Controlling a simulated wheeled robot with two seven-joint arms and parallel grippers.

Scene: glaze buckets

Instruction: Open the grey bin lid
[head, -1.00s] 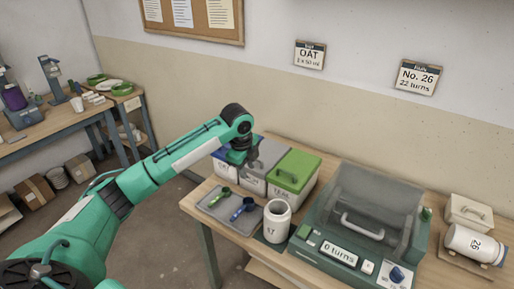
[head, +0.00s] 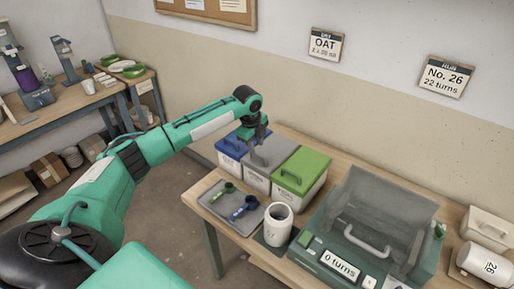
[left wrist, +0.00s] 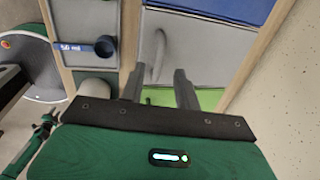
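The grey bin lid (head: 283,150) is closed on the middle bin, between the blue-lidded and green-lidded bins. The lid's flat top (left wrist: 200,50) shows beside the handle. I cannot tell whether the fingers touch the handle. My right gripper is not in view.
The blue lid (head: 232,143) and green lid (head: 302,170) stand close on either side. A tray (head: 222,207) with green and blue scoops, a white jar (head: 278,224) and a green machine (head: 350,245) stand in front and to the right. The wall is behind.

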